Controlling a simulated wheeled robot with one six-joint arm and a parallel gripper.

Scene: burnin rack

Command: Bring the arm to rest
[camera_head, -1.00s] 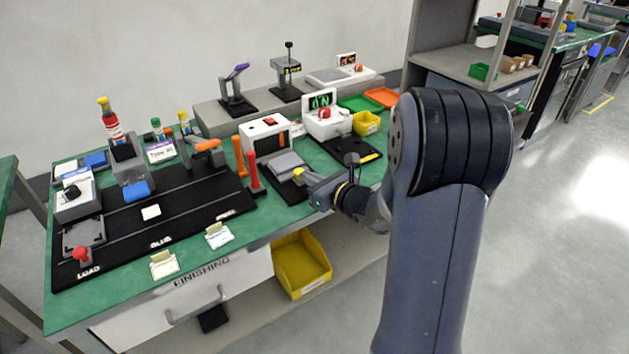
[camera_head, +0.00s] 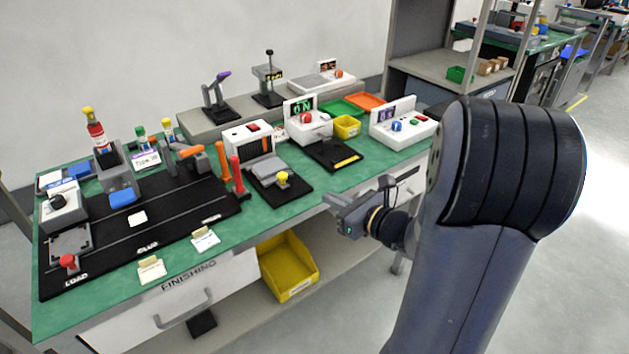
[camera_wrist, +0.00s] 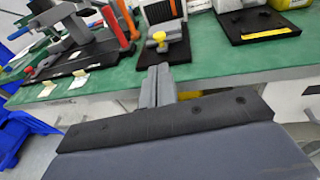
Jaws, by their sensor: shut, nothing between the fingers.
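My gripper (camera_head: 334,203) is off the front edge of the green workbench (camera_head: 270,212), to the right of the yellow bin and apart from everything on the bench. In the wrist view my gripper (camera_wrist: 158,72) points toward the bench's front edge, its two grey fingers together with nothing between them. My arm is bent, and its large dark joint fills the right of the head view. Beyond the fingers, the device with a yellow knob (camera_wrist: 158,37) stands on its black base.
A black mat labelled LOAD and GLUE (camera_head: 150,252) covers the bench's left. A yellow bin (camera_head: 288,268) sits on the lower shelf. A white box with blue and red buttons (camera_head: 403,130) stands at the bench's right. The floor at right is open.

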